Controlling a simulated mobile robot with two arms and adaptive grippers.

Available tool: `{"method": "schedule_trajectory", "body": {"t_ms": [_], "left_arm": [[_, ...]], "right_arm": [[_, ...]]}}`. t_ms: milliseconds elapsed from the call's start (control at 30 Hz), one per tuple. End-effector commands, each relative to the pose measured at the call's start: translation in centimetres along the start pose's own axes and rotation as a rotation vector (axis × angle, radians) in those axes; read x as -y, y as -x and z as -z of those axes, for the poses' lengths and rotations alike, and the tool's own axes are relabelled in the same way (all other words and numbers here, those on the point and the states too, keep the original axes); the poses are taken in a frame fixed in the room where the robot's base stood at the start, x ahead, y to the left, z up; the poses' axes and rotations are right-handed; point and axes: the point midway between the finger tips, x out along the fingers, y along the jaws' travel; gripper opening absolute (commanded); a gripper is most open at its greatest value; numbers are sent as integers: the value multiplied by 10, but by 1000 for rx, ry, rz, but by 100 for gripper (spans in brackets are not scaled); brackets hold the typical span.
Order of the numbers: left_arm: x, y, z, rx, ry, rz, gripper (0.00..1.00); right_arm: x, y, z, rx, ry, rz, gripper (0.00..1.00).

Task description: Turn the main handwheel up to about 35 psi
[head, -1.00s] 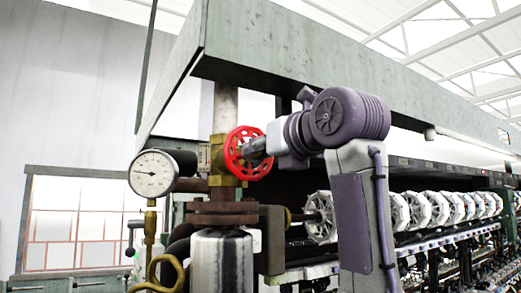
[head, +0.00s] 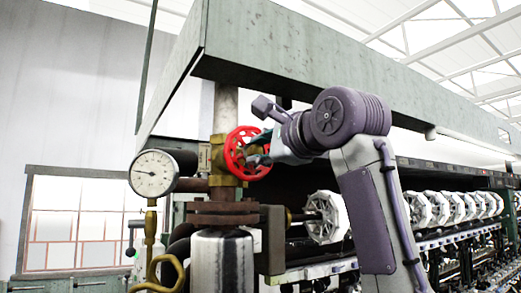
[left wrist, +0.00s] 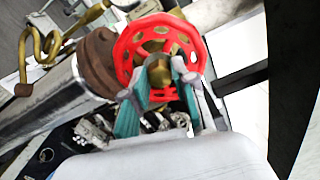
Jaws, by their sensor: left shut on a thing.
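The red handwheel (head: 234,150) sits on a brass valve (head: 222,170) on the vertical pipe. It also shows in the left wrist view (left wrist: 126,48), with the brass hub at its centre. My left gripper (head: 262,160) is at the wheel's right side in the head view. In the left wrist view its teal fingers (left wrist: 157,88) are on either side of the hub, at the lower part of the wheel, shut on the wheel. The exact contact is partly hidden. The round pressure gauge (head: 153,173) has its needle pointing left and slightly up; its numbers are too small to read.
A green beam (head: 320,70) runs above my arm. A rusty flange (head: 222,213) and a metal cylinder (head: 222,262) stand below the valve. A curled brass pipe (head: 152,262) hangs under the gauge. White reels (head: 325,217) line the machine behind my arm.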

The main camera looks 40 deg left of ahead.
Motion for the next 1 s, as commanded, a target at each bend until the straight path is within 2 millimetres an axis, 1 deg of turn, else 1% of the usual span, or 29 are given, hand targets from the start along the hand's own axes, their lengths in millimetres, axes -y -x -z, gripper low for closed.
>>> {"method": "schedule_trajectory", "body": {"t_ms": [100, 533, 600, 700, 900, 933, 1000], "left_arm": [[0, 0, 0, -1, 187, 0, 0], [0, 0, 0, 0, 858, -1, 0], [-1, 0, 0, 0, 930, -2, 0], [-1, 0, 0, 0, 983, -2, 0], [-1, 0, 0, 0, 990, -3, 0], [-1, 0, 0, 0, 990, -3, 32], [-1, 0, 0, 0, 989, -2, 44]], "right_arm": [[0, 0, 0, 0, 0, 0, 0], [0, 0, 0, 0, 0, 0, 0], [0, 0, 0, 0, 0, 1, 0], [1, 0, 0, 0, 0, 1, 0], [1, 0, 0, 0, -1, 1, 0], [1, 0, 0, 0, -1, 1, 0], [1, 0, 0, -1, -1, 2, 0]]}}
